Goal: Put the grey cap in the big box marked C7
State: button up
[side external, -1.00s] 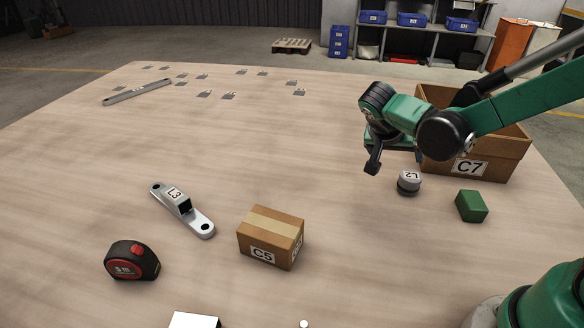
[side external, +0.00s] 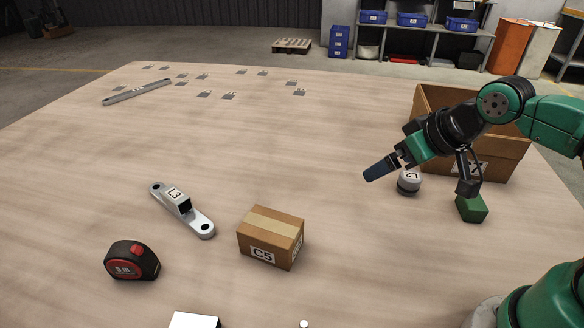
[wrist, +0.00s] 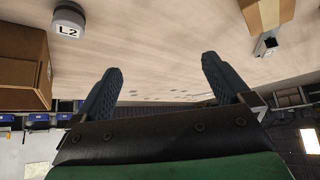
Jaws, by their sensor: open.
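The grey cap (side external: 409,182), marked L2, stands on the table in front of the big box. In the wrist view the cap (wrist: 68,21) is at the upper left, apart from the fingers. The big brown box (side external: 510,157), marked C7, is open-topped at the right; my arm hides part of its front and label. The wrist view shows one side of this box (wrist: 22,66) at the left edge. My gripper (side external: 385,168) is open and empty, above the table beside the cap. In the wrist view its two fingers (wrist: 160,88) are spread with nothing between them.
A small closed box marked C5 (side external: 270,237), a metal bracket marked L3 (side external: 183,209) and a tape measure (side external: 132,261) lie nearer. The middle of the table is clear.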

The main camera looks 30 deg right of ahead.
jog(key=n+g+y, duration=0.2)
jog(key=g, duration=0.1)
send_near(414, 176)
jog(key=x, duration=0.5)
jog(key=shift+a+f, duration=0.1)
jog(key=shift+a, duration=0.15)
jog(key=shift+d+f, duration=0.1)
jog(key=shift+f, duration=0.1)
jog(key=shift+x, duration=2.75)
jog(key=shift+c, duration=0.3)
grip_shut()
jog(key=shift+r, duration=0.2)
